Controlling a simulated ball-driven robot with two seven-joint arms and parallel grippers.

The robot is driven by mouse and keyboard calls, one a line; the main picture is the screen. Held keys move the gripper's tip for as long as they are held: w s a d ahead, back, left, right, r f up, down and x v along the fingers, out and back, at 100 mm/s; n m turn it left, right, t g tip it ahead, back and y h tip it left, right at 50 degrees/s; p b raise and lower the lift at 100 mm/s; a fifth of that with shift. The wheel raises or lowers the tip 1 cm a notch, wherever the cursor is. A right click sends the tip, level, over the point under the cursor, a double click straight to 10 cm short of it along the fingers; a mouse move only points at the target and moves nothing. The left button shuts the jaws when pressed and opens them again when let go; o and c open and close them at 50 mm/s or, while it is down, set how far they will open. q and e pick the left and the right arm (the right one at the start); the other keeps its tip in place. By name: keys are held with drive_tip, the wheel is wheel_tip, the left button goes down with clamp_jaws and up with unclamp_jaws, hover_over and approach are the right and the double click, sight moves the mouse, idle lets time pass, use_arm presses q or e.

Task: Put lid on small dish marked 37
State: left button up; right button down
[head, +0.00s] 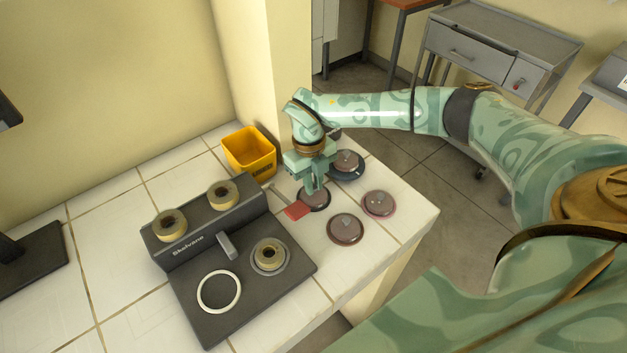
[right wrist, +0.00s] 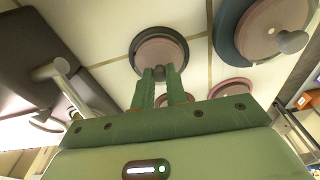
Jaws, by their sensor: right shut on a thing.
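My right gripper (head: 314,186) is shut on the knob of a round brownish lid (head: 318,203). In the right wrist view my right gripper (right wrist: 160,74) pinches this knob, and the lid (right wrist: 158,49) shows inside a dark rim. I cannot tell whether the lid is seated on a dish or held just above one. Other round lidded dishes stand nearby: a dark blue-rimmed one (head: 346,172), a pink-rimmed one (head: 379,205) and a brown one (head: 345,231). No number 37 is readable. My left gripper is not in view.
A red flat piece (head: 297,210) lies left of the gripper. A dark device (head: 205,238) with tan rings and a white ring (head: 219,291) stands left on the tiled counter (head: 108,252). A yellow bin (head: 248,152) stands behind. The counter's edge is at the right.

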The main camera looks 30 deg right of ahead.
idle(0.4)
drive_tip(key=c, duration=0.9)
unclamp_jaws()
drive_tip(key=shift+o, duration=0.2)
wheel_tip(320, 180, up, 7)
drive_tip(key=p, duration=0.6)
drive_tip(key=shift+r, duration=0.1)
clamp_jaws()
idle(0.4)
